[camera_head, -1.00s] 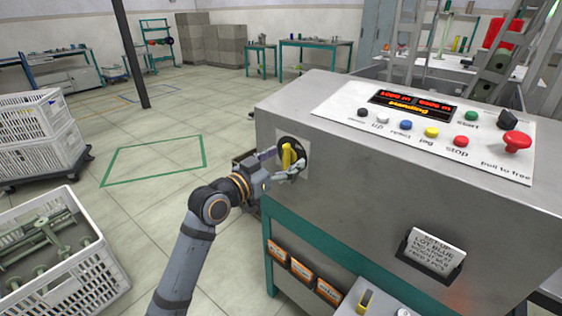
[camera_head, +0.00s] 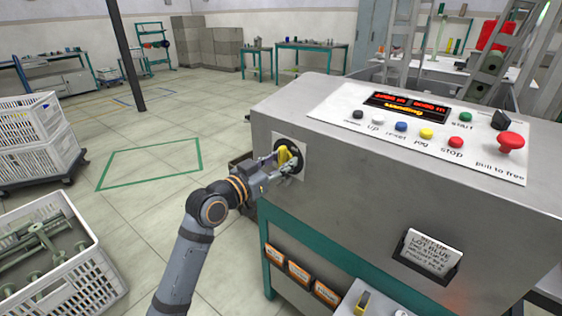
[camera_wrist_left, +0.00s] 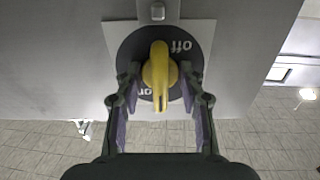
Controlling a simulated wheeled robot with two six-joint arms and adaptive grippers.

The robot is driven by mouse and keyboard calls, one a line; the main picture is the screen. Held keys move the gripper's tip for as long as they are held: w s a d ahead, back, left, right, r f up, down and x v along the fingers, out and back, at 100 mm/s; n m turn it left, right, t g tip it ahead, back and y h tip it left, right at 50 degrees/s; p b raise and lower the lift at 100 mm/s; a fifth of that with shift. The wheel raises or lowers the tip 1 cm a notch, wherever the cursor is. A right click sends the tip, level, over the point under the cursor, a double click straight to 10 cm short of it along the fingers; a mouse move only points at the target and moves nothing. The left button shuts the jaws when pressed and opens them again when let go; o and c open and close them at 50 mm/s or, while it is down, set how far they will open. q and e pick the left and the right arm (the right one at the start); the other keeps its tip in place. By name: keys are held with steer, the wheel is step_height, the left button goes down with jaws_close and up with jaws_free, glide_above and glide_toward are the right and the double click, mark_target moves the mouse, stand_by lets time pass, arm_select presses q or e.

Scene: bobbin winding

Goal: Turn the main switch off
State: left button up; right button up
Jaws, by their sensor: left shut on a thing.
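The main switch is a yellow handle (camera_head: 284,157) on a round black dial, set in a pale plate (camera_head: 303,160) on the left end of the grey machine cabinet. In the left wrist view the yellow handle (camera_wrist_left: 158,76) stands nearly vertical on the black dial (camera_wrist_left: 130,52). "off" reads upside down at the dial's upper right; "on", partly hidden, is at the lower edge near the handle's long end. My left gripper (camera_head: 283,165) is at the switch, its fingers (camera_wrist_left: 158,88) on either side of the handle and shut on it. My right gripper is not in view.
The cabinet top carries a control panel (camera_head: 335,105) with coloured buttons, a lit display (camera_head: 408,105) and a red mushroom button (camera_head: 510,141). A card holder (camera_head: 428,257) is on the front. A white crate of bobbins (camera_head: 95,272) stands at lower left.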

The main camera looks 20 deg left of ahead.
arm_select(q)
steer(key=shift+r+n+p, duration=0.15)
steer(key=shift+n+p, duration=0.15)
steer(key=shift+p, duration=0.15)
steer(key=shift+n+p, duration=0.9)
steer(key=shift+p, duration=0.15)
steer(key=shift+n+p, duration=0.6)
steer(key=shift+n, duration=0.1)
